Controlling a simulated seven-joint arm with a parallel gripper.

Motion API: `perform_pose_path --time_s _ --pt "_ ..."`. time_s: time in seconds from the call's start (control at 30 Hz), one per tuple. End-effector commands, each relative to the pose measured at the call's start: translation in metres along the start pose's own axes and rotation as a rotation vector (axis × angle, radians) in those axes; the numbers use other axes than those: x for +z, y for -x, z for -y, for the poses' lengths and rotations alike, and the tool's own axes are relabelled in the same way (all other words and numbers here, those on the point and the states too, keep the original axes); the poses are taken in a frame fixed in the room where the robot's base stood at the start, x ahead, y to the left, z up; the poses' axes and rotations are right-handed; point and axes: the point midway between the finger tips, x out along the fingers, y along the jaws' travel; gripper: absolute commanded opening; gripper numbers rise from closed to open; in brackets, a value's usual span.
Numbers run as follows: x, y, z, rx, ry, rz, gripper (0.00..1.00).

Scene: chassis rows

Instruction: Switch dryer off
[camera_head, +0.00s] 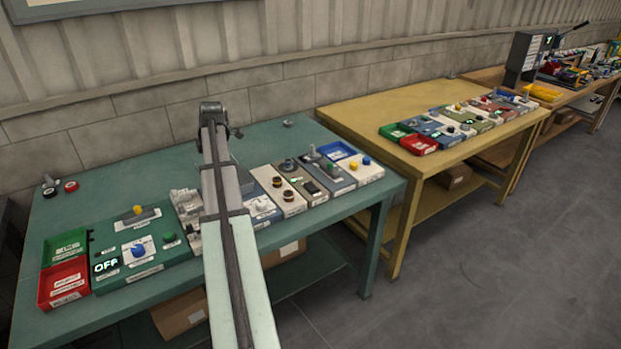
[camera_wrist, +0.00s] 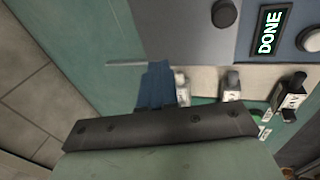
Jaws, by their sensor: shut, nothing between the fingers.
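No label that I can read says dryer, so I cannot tell which control belongs to it. In the wrist view, my gripper (camera_wrist: 157,85) shows as blue fingers held together in front of the dark hand, with nothing between them. Its fingers appear over the edge of a pale strip with several dark switches, one a black lever switch (camera_wrist: 290,97) to the right. In the head view, my arm hides the gripper.
In the head view, control modules line the teal table (camera_head: 120,180). A green panel (camera_head: 170,250) at left has a display (camera_head: 106,265) reading OFF and a blue knob (camera_head: 138,250). Red (camera_head: 65,283) and green trays stand beside it. A yellow table (camera_head: 345,110) stands further right.

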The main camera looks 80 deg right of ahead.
Motion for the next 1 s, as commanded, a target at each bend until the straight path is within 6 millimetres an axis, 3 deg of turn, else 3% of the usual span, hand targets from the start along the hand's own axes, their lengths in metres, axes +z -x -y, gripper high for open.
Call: perform_pose_path --time_s 0.1,0.6,0.8,1.0 --pt "0.046 0.015 0.011 -0.022 0.004 0.019 0.0" --pt "0.208 0.084 0.082 -0.125 0.031 0.06 0.0" --pt "0.255 0.109 0.114 -0.162 0.038 0.063 0.0" --pt "0.28 0.124 0.133 -0.182 0.043 0.061 0.0"
